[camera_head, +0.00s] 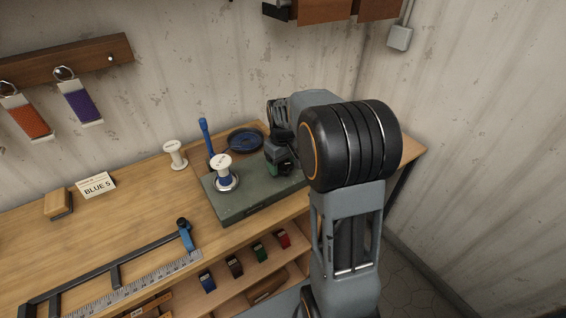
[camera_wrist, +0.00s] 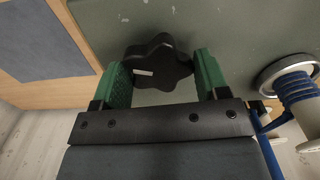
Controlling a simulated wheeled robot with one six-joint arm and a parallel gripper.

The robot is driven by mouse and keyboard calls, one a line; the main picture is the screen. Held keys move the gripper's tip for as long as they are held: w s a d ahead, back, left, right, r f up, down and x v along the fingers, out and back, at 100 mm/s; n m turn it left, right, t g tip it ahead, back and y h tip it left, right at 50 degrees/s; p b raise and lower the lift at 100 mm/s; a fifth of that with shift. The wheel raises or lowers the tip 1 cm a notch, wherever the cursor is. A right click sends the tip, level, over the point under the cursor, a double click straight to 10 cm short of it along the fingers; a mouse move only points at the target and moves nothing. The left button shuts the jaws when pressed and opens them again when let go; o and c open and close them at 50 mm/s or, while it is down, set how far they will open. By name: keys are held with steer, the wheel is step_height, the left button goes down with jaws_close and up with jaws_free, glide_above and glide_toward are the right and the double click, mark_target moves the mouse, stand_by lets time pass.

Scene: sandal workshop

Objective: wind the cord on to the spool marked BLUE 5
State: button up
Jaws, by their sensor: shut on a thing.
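A spool (camera_head: 224,172) with blue cord on it stands upright on a green-grey winder base (camera_head: 240,205). It also shows at the right edge of the wrist view (camera_wrist: 298,90), with blue cord running down from it. A black star-shaped knob (camera_wrist: 158,62) is on the same base. My gripper (camera_head: 281,165) is at the base's right part, and its green pads (camera_wrist: 160,80) are shut on the knob. The knob is hidden in the head view. A white card (camera_head: 96,185) reading BLUE 5 stands on the bench, left of the base.
An empty white spool (camera_head: 175,155) stands behind the base's left side. A blue post (camera_head: 206,138) and a dark blue round dish or coil (camera_head: 245,140) are behind the winder. A blue-ended bar tool (camera_head: 110,268) and a ruler (camera_head: 135,285) lie along the front.

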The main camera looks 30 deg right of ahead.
steer(key=shift+c, duration=0.8)
steer(key=shift+m, duration=0.4)
steer(key=m, duration=0.5)
steer(key=shift+m, duration=0.4)
steer(key=m, duration=0.6)
steer(key=shift+w+p, duration=0.15)
steer(key=shift+p, duration=0.15)
steer(key=m, duration=0.6)
steer(key=shift+m, duration=0.3)
steer(key=m, duration=0.6)
steer(key=shift+d, duration=0.1)
steer(key=shift+m, duration=0.5)
